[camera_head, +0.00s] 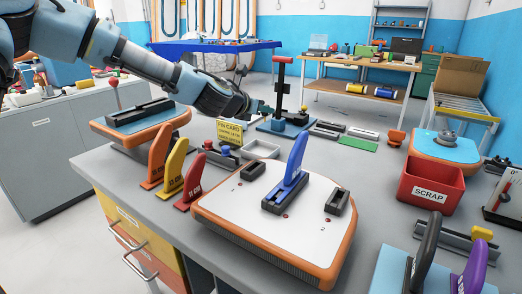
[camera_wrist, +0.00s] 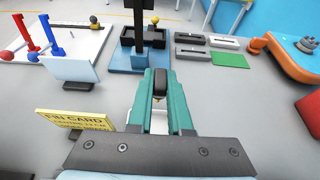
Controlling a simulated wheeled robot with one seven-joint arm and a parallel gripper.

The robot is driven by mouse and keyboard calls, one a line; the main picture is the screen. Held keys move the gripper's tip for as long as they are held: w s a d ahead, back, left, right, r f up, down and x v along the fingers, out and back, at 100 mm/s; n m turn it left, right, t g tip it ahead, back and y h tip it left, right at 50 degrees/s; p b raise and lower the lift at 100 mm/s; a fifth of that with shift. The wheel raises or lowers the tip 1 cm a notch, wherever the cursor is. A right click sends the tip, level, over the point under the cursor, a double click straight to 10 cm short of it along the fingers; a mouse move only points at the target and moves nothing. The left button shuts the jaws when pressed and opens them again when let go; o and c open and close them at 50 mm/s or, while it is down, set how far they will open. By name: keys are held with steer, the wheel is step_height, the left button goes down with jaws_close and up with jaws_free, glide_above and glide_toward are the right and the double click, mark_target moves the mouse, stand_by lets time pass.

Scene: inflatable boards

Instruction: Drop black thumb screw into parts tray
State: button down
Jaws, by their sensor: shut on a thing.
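My gripper (camera_head: 262,108) is above the bench, behind the yellow fin card. In the wrist view its teal fingers (camera_wrist: 160,88) are shut on the black thumb screw (camera_wrist: 159,82), whose small brass-coloured tip points down. The screw is too small to make out in the head view. A light grey open tray (camera_head: 264,149), apparently the parts tray, sits on the bench just right of the fin card. Part of a pale tray shows between and beside the fingers in the wrist view (camera_wrist: 158,122); the rest is hidden by my gripper.
The yellow fin card (camera_head: 231,133) stands close beside the tray. A red-and-black post stand (camera_head: 283,100) rises behind. The white-topped board (camera_head: 270,215) with an upright blue fin (camera_head: 291,165) lies in front. A red scrap bin (camera_head: 430,185) stands at right.

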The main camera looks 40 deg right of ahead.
steer(key=shift+f+b, duration=2)
steer(key=shift+f, duration=0.9)
steer(key=c, duration=0.8)
jaws_free()
steer(key=shift+o, duration=0.2)
steer(key=v, duration=1.1)
steer(key=shift+b, duration=0.45)
steer(key=shift+r, duration=0.15)
